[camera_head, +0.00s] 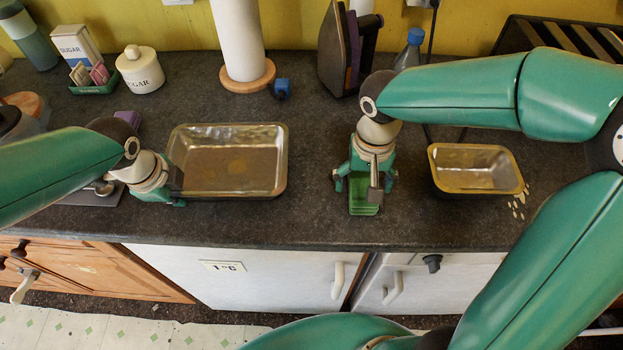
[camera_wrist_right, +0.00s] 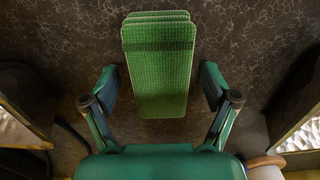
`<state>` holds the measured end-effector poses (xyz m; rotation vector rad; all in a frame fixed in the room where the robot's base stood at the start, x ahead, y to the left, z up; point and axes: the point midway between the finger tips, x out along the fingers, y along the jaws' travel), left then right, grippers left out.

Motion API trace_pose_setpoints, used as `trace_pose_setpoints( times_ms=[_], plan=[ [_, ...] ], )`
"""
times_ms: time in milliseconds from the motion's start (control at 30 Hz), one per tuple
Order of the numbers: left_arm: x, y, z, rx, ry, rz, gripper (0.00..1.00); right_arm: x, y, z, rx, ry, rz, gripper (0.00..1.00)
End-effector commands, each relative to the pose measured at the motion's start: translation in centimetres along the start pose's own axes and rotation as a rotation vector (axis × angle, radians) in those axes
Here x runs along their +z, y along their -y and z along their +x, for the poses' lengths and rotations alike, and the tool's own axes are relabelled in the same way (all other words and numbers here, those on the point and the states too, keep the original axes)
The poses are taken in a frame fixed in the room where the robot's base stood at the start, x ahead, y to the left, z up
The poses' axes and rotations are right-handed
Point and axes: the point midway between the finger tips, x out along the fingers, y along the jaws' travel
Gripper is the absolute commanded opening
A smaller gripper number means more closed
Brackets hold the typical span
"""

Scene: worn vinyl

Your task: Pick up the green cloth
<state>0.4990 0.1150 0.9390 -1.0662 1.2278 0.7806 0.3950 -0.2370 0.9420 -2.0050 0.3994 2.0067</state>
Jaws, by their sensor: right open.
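The green cloth (camera_head: 362,203) lies folded on the dark worktop near its front edge, in the middle of the head view. In the right wrist view the cloth (camera_wrist_right: 158,70) is a textured, layered rectangle, lying lengthwise between the fingers. My right gripper (camera_head: 365,183) is directly above it, pointing down. Its fingers (camera_wrist_right: 160,95) are open, one on each side of the cloth, with a gap on both sides. My left gripper (camera_head: 178,190) is at the left end of the large metal tray; its fingertips are too small and partly hidden to read.
A large metal tray (camera_head: 284,165) lies left of the cloth, and a smaller metal tin (camera_head: 433,172) right of it, with pale bits beside it. An iron (camera_head: 338,50), a blue-capped bottle (camera_head: 410,50) and a paper towel roll (camera_head: 238,38) stand behind. The worktop between tray and cloth is clear.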

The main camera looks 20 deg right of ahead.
Motion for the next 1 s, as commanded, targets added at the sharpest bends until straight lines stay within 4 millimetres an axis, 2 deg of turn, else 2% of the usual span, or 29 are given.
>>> trace_pose_setpoints(
  times_ms=[167, 567, 833, 1000],
  plan=[
    [0.0, 0.0, 0.0, 0.000, 0.000, 0.000, 0.00, 0.0, 0.0, 0.0, 0.000, 0.000, 0.000, 0.86],
    [0.0, 0.0, 0.0, 0.000, 0.000, 0.000, 0.00, 0.0, 0.0, 0.0, 0.000, 0.000, 0.000, 0.22],
    [0.0, 0.0, 0.0, 0.000, 0.000, 0.000, 0.00, -0.1, 0.0, -0.5, -0.001, -0.002, 0.000, 0.22],
    [0.0, 0.0, 0.0, 0.000, 0.000, 0.000, 0.00, -0.1, 0.1, -2.6, -0.003, -0.005, 0.000, 0.22]
  ],
)
